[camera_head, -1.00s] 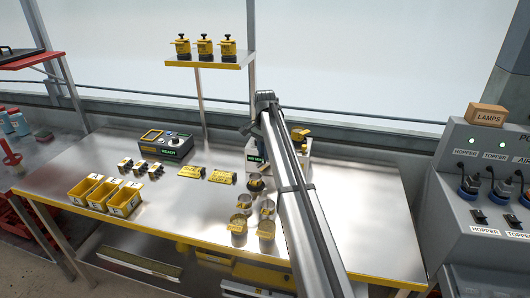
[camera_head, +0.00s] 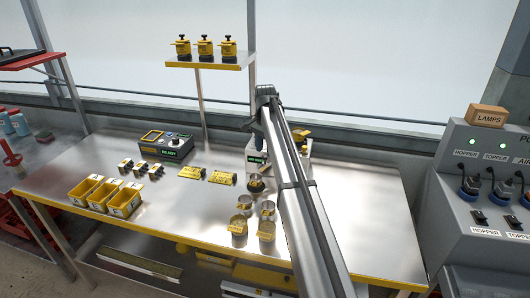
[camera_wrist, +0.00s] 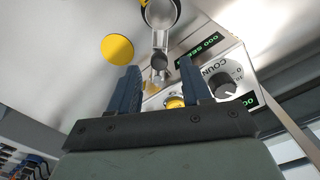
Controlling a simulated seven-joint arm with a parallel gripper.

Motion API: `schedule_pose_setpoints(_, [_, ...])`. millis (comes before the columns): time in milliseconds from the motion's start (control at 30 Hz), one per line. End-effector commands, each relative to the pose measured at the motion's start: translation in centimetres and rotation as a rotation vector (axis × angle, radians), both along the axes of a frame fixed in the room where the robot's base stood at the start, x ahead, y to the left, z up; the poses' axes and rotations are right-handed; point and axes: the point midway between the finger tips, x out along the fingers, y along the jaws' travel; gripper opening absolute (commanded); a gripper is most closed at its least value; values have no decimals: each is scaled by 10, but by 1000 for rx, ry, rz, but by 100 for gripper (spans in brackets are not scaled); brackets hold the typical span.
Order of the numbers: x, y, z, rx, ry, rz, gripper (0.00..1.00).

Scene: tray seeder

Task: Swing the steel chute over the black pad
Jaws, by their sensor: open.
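The tray seeder (camera_head: 262,156) stands at the back right of the bench, partly hidden behind my arm. In the wrist view its panel (camera_wrist: 206,63) shows a green-lit display, a count knob and a yellow button. What looks like the steel chute (camera_wrist: 160,44) is a short bright metal piece, running from the seeder toward a round dark-and-yellow part at the top edge. My gripper (camera_wrist: 158,72) is open, its two blue fingers on either side of the chute's near end. I cannot tell whether they touch it. The black pad is not clearly distinguishable.
Several metal cups (camera_head: 239,226) stand on the bench just left of my arm. Yellow label plates (camera_head: 222,177), a control box (camera_head: 165,146) and yellow bins (camera_head: 125,202) lie further left. A yellow disc (camera_wrist: 117,48) lies left of the chute.

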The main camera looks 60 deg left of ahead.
Motion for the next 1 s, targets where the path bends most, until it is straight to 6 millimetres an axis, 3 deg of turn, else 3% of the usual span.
schedule_pose_setpoints(200, [0,1,45,1,-1,0,48])
schedule_pose_setpoints(500, [0,1,96,1,-1,0,48])
schedule_pose_setpoints(700, [0,0,113,0,0,0,48])
schedule_pose_setpoints(1000, [0,0,117,0,0,0,48])
